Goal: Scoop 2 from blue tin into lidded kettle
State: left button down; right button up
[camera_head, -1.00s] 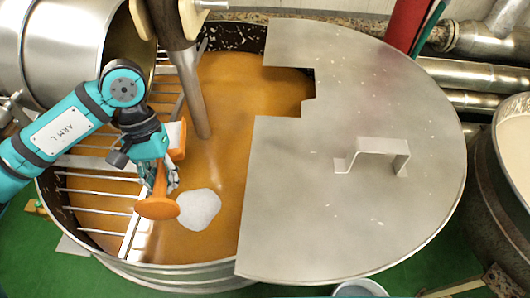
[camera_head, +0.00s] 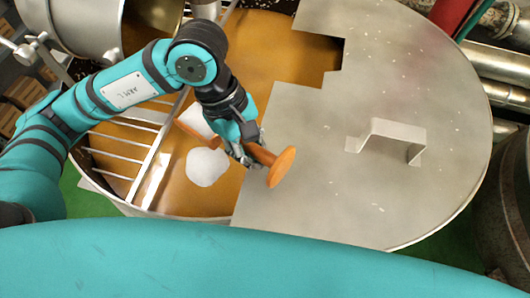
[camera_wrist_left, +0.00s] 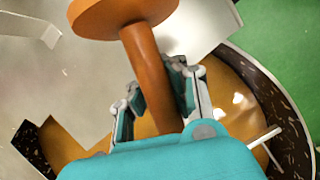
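The lidded kettle (camera_head: 137,211) fills the middle of the head view. Its steel lid (camera_head: 320,190) covers the right side; the left is open over orange-brown mass (camera_head: 270,55). A white patch (camera_head: 207,167) lies on that mass. My left gripper (camera_head: 244,150) is shut on the handle of an orange scoop (camera_head: 282,167), above the opening near the lid's edge. The handle also shows between the fingers in the left wrist view (camera_wrist_left: 148,75). The scoop's head is partly hidden behind the gripper; its load cannot be told. No blue tin is visible now. My right gripper is out of view.
A grate of metal bars (camera_head: 125,150) spans the kettle's left side. A raised handle (camera_head: 398,132) stands on the lid. A steel drum (camera_head: 80,25) is at upper left, pipes (camera_head: 500,45) at upper right. A teal part of mine covers the bottom.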

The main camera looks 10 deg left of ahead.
pick_arm(q)
jog(key=shift+s+d+r+n, duration=0.5)
jog(key=shift+s, duration=0.05)
jog(key=shift+f, duration=0.25)
jog(key=shift+w+f+h+b, duration=0.1)
jog(key=shift+f+h+b, duration=0.5)
jog(key=shift+f+b, duration=0.4)
jog(key=shift+w+a+r+g+h+p, duration=0.2)
jog(key=shift+a+r+g+h+p, duration=0.1)
jog(key=shift+r+h+p, duration=0.3)
jog(key=shift+w+a+r+g+h+p, duration=0.2)
jog(key=shift+a+r+h+p, duration=0.1)
jog(key=shift+r+h+p, duration=0.25)
jog(key=shift+a+h+b, duration=0.25)
jog(key=shift+a+b, duration=0.15)
jog(key=shift+b, duration=0.85)
jog(key=w+a+r+g+h+b, duration=0.3)
jog(key=a+r+h+b, duration=0.5)
jog(key=r+b, duration=0.2)
jog(key=shift+a+b, duration=0.15)
jog(key=shift+b, duration=0.6)
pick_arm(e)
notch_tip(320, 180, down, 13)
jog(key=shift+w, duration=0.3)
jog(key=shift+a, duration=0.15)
